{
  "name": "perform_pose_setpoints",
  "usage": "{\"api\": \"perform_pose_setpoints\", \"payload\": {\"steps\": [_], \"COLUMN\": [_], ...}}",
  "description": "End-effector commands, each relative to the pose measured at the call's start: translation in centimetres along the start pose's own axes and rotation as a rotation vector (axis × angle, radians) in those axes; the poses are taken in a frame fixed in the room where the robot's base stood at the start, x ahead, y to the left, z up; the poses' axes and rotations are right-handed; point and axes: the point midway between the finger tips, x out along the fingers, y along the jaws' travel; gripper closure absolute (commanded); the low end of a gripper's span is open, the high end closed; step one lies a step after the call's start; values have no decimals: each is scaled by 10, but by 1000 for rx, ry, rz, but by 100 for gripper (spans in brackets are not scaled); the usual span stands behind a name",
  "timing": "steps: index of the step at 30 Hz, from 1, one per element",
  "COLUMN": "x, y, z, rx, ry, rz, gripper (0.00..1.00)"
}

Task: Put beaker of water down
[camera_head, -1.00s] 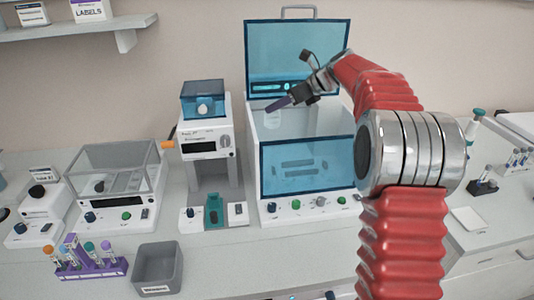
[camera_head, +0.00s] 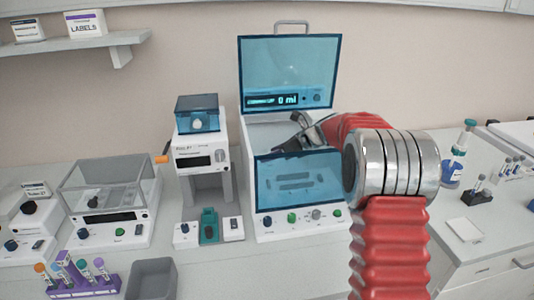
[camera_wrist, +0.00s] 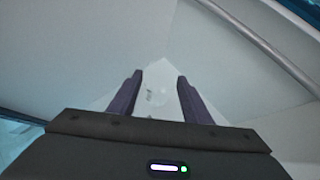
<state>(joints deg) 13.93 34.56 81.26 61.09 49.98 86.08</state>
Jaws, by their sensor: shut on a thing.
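In the wrist view my gripper (camera_wrist: 157,92) has its two dark purple fingers on either side of a clear, faint beaker (camera_wrist: 155,97), and it is shut on it. In the head view my gripper (camera_head: 293,144) is low inside the white machine (camera_head: 250,205), behind its blue front panel (camera_head: 299,181). The beaker is hidden from the head view, and I cannot tell whether its base touches the machine floor. The raised blue lid (camera_head: 290,68) carries a display that reads 0 ml.
A white device with a blue top (camera_head: 197,118) stands close on the left. Farther left is a clear-sided balance (camera_head: 105,190). A purple tube rack (camera_head: 75,279) and a grey bin (camera_head: 152,281) are at the front. A blue-filled vessel (camera_head: 452,172) stands at the right.

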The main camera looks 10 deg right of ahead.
Motion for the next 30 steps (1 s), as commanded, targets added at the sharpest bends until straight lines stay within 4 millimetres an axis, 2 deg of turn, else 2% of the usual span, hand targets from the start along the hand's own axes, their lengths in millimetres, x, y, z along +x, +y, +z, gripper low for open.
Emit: {"api": "perform_pose_setpoints", "payload": {"steps": [8, 17, 22, 30], "x": [4, 32, 39, 39], "y": [1, 1, 1, 1], "z": [3, 25, 16, 16], "rx": [0, -1, 1, 1], "ry": [0, 0, 0, -1], "rz": [2, 2, 1, 1], "gripper": [88, 88, 88, 88]}}
